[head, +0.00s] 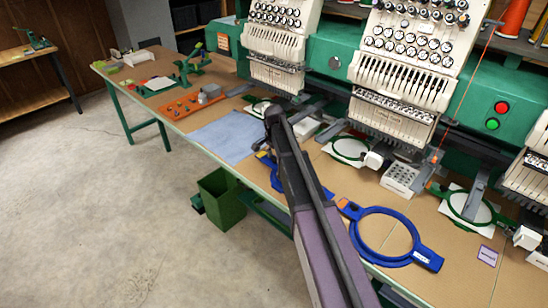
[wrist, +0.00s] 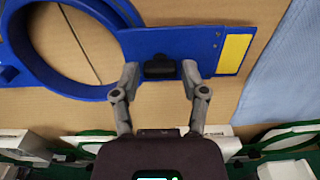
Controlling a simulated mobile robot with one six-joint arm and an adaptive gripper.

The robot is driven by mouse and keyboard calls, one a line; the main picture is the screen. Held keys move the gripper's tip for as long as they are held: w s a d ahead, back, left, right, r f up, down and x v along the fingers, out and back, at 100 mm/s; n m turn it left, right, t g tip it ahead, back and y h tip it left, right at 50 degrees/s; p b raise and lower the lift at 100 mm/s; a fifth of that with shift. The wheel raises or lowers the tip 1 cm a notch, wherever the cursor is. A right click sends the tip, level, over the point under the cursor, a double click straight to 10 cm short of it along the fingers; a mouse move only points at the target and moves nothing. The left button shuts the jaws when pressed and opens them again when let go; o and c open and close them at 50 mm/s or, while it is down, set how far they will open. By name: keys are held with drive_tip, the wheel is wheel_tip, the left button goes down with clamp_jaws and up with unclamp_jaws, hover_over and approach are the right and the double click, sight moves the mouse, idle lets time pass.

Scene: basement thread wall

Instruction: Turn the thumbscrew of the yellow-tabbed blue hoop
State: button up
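In the wrist view the blue hoop (wrist: 75,88) lies flat on the brown table, its ring at the left and a flat blue plate at the right. A yellow tab (wrist: 234,55) is on the plate's right end. A dark thumbscrew (wrist: 160,66) sits at the plate's near edge. My gripper (wrist: 160,70) is open, one fingertip on each side of the thumbscrew, with a visible gap to each. I cannot tell its height over the table. In the head view my arm hides most of this hoop; a blue piece (head: 264,160) shows beside the arm.
Another blue hoop (head: 415,257) with an orange tab lies at the right. A blue cloth (head: 225,136) lies left of my arm. Embroidery heads (head: 275,45), green hoops (head: 348,149) and a white rack (head: 399,179) stand behind. A green bin (head: 222,200) is on the floor.

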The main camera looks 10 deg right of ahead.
clamp_jaws()
